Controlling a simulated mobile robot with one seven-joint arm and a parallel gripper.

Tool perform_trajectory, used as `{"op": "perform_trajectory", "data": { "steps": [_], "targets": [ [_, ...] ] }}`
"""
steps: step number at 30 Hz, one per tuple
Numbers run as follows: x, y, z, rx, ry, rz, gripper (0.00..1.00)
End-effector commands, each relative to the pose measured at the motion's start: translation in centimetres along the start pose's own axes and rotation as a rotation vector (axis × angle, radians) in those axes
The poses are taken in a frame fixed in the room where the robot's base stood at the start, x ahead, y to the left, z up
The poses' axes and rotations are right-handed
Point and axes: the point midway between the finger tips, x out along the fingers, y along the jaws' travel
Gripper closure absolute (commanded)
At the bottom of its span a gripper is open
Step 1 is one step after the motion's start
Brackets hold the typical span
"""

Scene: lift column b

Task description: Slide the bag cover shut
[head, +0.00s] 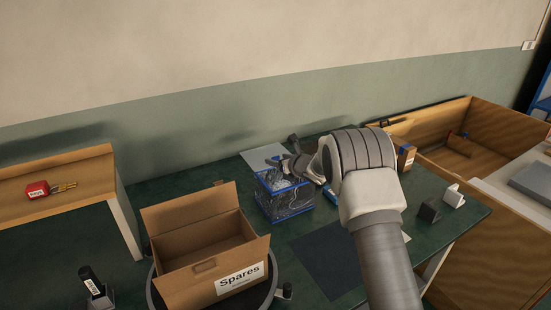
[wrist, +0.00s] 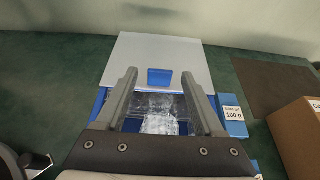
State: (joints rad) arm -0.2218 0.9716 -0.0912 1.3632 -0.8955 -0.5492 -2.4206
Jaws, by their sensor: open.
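The clear bin with a blue rim (head: 286,204) stands on the green table and holds crumpled clear plastic. Its pale grey cover (head: 258,157) sticks out behind it, leaving the near part of the top open. In the wrist view the cover (wrist: 190,56) has a blue handle (wrist: 159,77) near its front edge. My gripper (head: 290,164) is over the bin. In the wrist view my open gripper (wrist: 159,74) has one finger on each side of the handle, apart from it. I cannot tell how high the fingertips are above the cover.
An open cardboard "Spares" box (head: 208,245) stands on a round stand at front left. A blue-and-white "100 g" box (wrist: 232,114) is right of the bin. A brown box (wrist: 299,137) stands farther right. A dark mat (head: 328,259) lies in front.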

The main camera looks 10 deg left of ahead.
Motion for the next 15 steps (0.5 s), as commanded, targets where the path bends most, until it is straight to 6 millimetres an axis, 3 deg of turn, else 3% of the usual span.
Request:
{"op": "perform_trajectory", "data": {
  "steps": [6, 15],
  "targets": [
    [2.0, 0.0, 0.0, 0.0, 0.0, 0.001, 0.3],
    [2.8, 0.0, 0.0, -0.001, 0.0, 0.0, 0.3]
  ]
}}
